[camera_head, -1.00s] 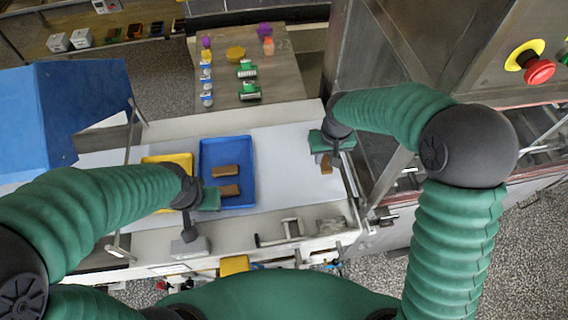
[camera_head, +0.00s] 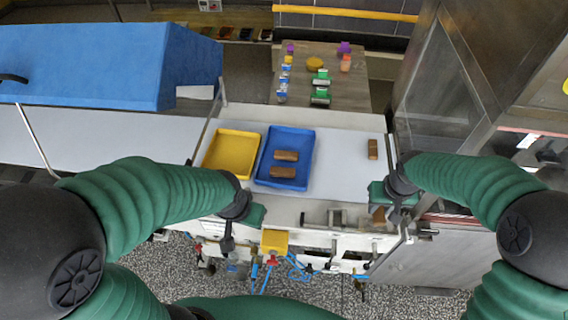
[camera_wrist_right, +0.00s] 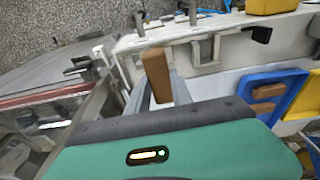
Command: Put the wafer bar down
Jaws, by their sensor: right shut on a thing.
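My right gripper (camera_head: 379,210) is shut on a brown wafer bar (camera_head: 379,214), at the front right edge of the white table (camera_head: 345,185). The held bar (camera_wrist_right: 157,75) stands out beyond the green gripper body in the right wrist view. Another brown bar (camera_head: 373,149) lies on the table farther back, apart from the gripper. Two more bars (camera_head: 286,156) (camera_head: 282,172) lie in the blue tray (camera_head: 306,150). My left gripper (camera_head: 228,238) hangs near the front edge, left of and below the tray; its jaws are too unclear to read.
A yellow tray (camera_head: 251,154) sits left of the blue tray. A blue hood (camera_head: 100,65) stands at the left and a steel machine (camera_head: 445,80) at the right. A wooden table (camera_head: 335,85) behind holds small coloured items. White table surface is clear between the blue tray and the lone bar.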

